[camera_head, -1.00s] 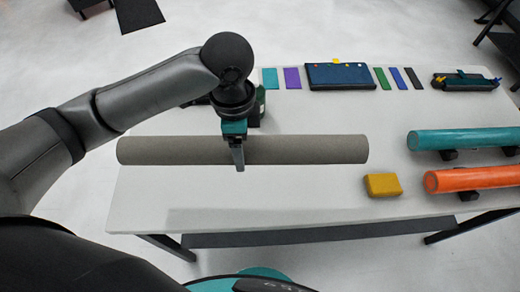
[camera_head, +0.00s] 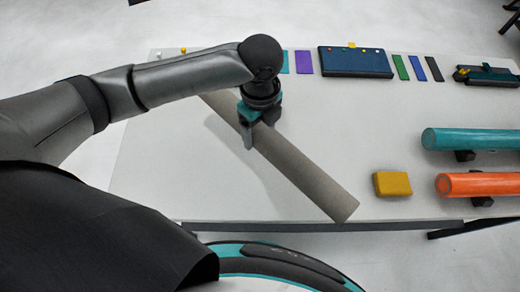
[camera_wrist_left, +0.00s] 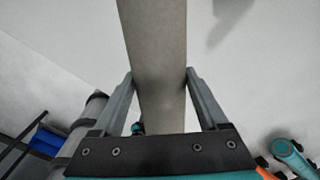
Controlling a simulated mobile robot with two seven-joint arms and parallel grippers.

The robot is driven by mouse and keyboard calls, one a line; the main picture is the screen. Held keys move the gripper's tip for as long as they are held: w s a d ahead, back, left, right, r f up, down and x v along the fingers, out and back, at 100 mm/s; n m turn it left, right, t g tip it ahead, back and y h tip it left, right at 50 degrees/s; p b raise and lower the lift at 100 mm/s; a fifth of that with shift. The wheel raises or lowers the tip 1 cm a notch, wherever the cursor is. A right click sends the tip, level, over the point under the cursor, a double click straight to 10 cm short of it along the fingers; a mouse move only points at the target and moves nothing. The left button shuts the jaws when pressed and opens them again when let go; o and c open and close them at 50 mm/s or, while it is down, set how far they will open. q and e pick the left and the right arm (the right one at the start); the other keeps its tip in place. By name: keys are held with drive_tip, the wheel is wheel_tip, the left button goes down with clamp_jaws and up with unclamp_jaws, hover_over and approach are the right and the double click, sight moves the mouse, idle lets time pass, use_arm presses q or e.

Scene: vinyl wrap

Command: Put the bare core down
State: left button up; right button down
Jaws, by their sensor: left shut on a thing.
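The bare core (camera_head: 300,170) is a long grey-brown tube. In the head view it lies diagonally, its near end toward the table's front edge and its far end partly hidden behind my left arm. My left gripper (camera_head: 248,138) is shut on the core around its middle. In the left wrist view the core (camera_wrist_left: 157,60) runs up between the two fingers of my left gripper (camera_wrist_left: 160,85). A shadow shows on the table beside it; I cannot tell how high the core is above the surface. My right gripper is not in view.
The white table (camera_head: 400,130) has a teal roll (camera_head: 472,139) and an orange roll (camera_head: 480,184) on supports at right. A yellow block (camera_head: 392,184) sits near the front. A blue case (camera_head: 355,62), colour swatches (camera_head: 303,63) and a dark tool holder (camera_head: 487,76) line the back.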

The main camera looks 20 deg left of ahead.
sight(260, 127)
use_arm(q)
wheel_tip(260, 127, down, 5)
drive_tip(key=shift+r+b, duration=0.15)
drive_tip(key=shift+b, duration=0.3)
wheel_tip(260, 127, down, 3)
drive_tip(key=shift+f+b, duration=0.2)
drive_tip(key=shift+b, duration=0.3)
drive_tip(key=shift+f, duration=0.35)
drive_tip(key=shift+f, duration=0.1)
drive_tip(key=o, duration=1.5)
wheel_tip(260, 127, up, 12)
drive_tip(key=p, duration=0.3)
